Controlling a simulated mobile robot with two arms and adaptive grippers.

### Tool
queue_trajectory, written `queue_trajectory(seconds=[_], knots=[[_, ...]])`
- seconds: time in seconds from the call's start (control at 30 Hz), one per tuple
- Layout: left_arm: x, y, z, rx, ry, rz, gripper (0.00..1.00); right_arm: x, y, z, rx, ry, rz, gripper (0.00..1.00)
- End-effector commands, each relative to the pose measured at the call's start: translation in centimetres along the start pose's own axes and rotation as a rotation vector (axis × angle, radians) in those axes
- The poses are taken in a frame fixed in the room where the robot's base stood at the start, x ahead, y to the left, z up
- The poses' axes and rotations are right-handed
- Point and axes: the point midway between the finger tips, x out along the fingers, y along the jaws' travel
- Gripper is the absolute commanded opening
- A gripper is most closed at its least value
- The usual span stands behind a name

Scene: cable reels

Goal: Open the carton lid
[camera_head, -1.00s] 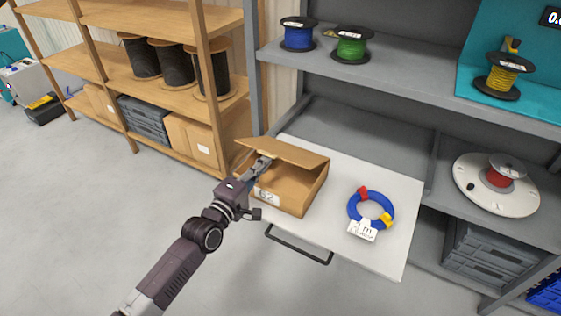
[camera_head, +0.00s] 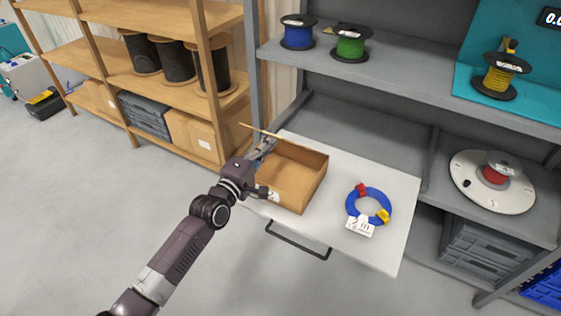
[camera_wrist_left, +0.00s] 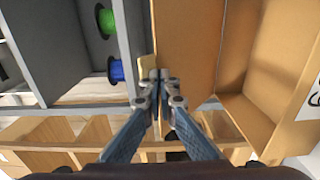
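The open brown carton (camera_head: 303,187) stands on a white pull-out board. Its lid (camera_head: 262,131) is raised and shows nearly edge-on along the far left side in the head view. In the left wrist view the lid (camera_wrist_left: 187,35) is a tall brown panel, with the carton's inside (camera_wrist_left: 262,70) to its right. My left gripper (camera_head: 270,143) is at the raised lid, above the carton's left side. In the left wrist view its fingertips (camera_wrist_left: 160,76) are together in front of the lid's edge; whether they touch it is unclear. My right gripper is not in view.
A blue cable ring (camera_head: 369,205) with a white tag lies right of the carton on the white board (camera_head: 397,245). A black handle (camera_head: 297,241) is at its front. A grey shelf (camera_head: 405,80) with spools overhangs behind; a wooden rack (camera_head: 170,87) stands left.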

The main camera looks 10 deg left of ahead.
Motion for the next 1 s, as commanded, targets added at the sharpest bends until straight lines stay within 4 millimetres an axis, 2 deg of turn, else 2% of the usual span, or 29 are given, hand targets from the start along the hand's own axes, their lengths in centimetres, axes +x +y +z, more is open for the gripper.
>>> queue_trajectory(seconds=[0.6,1.0], knots=[[4.5,3.4,0.0,-0.001,0.000,-0.001,0.00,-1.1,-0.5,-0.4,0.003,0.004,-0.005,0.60],[5.0,3.8,0.0,0.001,0.000,-0.002,0.00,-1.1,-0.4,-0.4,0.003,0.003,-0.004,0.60]])
